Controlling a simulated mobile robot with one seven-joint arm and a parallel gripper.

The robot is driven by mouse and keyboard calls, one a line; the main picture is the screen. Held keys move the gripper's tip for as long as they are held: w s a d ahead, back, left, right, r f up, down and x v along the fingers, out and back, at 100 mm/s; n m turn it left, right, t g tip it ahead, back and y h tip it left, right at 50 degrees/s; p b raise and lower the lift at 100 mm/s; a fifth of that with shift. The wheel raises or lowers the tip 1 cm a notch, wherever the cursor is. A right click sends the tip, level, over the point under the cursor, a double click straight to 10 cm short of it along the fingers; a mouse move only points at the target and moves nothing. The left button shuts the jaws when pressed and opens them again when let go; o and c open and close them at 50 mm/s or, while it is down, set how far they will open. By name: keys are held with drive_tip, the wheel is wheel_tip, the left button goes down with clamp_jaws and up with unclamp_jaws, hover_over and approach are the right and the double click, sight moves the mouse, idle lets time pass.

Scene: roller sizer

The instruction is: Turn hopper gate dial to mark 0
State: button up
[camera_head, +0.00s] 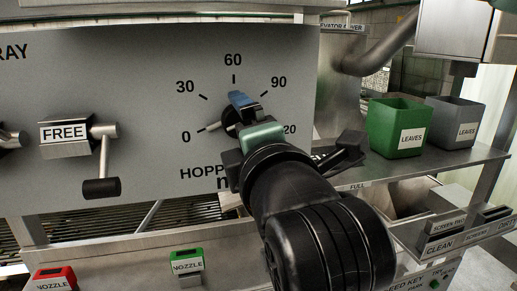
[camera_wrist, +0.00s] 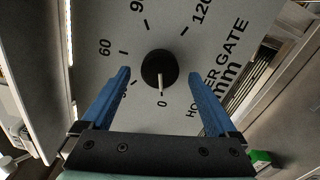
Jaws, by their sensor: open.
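The hopper gate dial (camera_wrist: 158,67) is a round black knob on the grey panel, with a white pointer line. In the wrist view the pointer points down at the 0 label, on or very near that mark; I cannot tell the exact offset. In the head view the dial (camera_head: 229,119) is partly hidden by my gripper, and its pale pointer extends left toward the 0. My gripper (camera_wrist: 159,74) is open, with one blue finger on either side of the dial and visible gaps between fingers and knob. It also shows in the head view (camera_head: 240,104).
Left of the dial is a lever with a black handle (camera_head: 101,188) beside a FREE label (camera_head: 65,134). A green bin (camera_head: 397,128) and a grey bin (camera_head: 455,122) stand on the shelf at right. Red (camera_head: 55,279) and green (camera_head: 187,263) nozzle blocks sit below the panel.

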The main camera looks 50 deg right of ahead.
drive_tip(key=b+v, duration=0.4)
drive_tip(key=v, duration=0.2)
drive_tip(key=shift+s+a+f, duration=0.15)
drive_tip(key=shift+s+f, duration=0.05)
drive_tip(key=shift+f, duration=0.05)
drive_tip(key=shift+b, duration=0.6)
drive_tip(key=b+v, duration=0.3)
drive_tip(key=v, duration=0.1)
drive_tip(key=shift+s+a+r+b, duration=0.2)
drive_tip(key=shift+b, duration=0.2)
